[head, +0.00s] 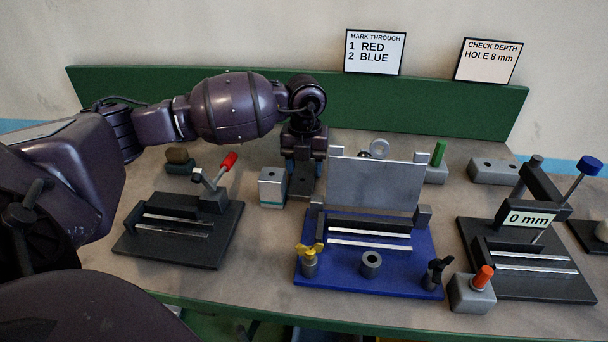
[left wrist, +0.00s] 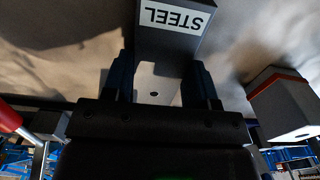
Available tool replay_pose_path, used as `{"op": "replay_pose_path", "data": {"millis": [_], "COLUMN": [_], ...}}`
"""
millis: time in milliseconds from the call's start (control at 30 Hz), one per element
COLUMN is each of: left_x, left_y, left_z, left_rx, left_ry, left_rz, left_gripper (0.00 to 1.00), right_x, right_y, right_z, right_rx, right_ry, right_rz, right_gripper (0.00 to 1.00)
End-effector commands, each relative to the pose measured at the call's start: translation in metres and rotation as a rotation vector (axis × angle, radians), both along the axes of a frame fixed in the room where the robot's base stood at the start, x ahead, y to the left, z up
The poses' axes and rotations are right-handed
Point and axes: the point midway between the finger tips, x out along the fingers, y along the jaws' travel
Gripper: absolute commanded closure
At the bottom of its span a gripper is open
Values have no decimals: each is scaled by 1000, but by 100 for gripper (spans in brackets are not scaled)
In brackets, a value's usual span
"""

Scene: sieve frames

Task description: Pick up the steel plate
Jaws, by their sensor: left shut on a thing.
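My left gripper (head: 304,168) points down behind the left part of the blue fixture. In the left wrist view its two fingers (left wrist: 163,85) are shut on the steel plate (left wrist: 160,82), a pale grey piece with a small dark hole. Just beyond the plate is a grey block with a white STEEL label (left wrist: 177,16), upside down in that view. Whether the plate is clear of this block I cannot tell. In the head view the plate is mostly hidden by the gripper. My right gripper is not in view.
A teal-striped block (head: 272,190) stands close left of the gripper. Right of it, the blue fixture (head: 390,265) carries an upright grey panel (head: 372,186). A black fixture with a red-handled clamp (head: 228,160) is at left. The green board (head: 430,108) runs behind.

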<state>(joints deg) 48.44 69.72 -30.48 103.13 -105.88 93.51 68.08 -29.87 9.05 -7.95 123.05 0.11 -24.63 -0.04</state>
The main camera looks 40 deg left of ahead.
Motion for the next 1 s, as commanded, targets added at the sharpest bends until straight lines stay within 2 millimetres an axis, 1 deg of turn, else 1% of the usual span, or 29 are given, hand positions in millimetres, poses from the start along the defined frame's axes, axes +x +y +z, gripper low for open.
{"op": "replay_pose_path", "data": {"millis": [33, 67, 333, 467, 567, 667, 1000], "left_x": [0, 0, 1, 1, 1, 1, 1], "left_y": [0, 0, 0, 0, 0, 0, 0], "left_z": [0, 0, 2, 10, 23, 41, 121], "left_rx": [0, 0, 0, 0, 0, 0, 0], "left_ry": [0, 0, -4, -5, -8, -12, -14], "left_rz": [0, 0, 0, 0, 0, 1, 1], "left_gripper": [95, 100, 100, 100, 100, 100, 100], "right_x": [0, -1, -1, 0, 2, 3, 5], "right_y": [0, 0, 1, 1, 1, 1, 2], "right_z": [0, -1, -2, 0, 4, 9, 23], "right_rx": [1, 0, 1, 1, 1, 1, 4], "right_ry": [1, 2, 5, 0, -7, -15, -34], "right_rz": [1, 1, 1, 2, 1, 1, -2], "right_gripper": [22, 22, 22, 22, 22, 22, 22]}}
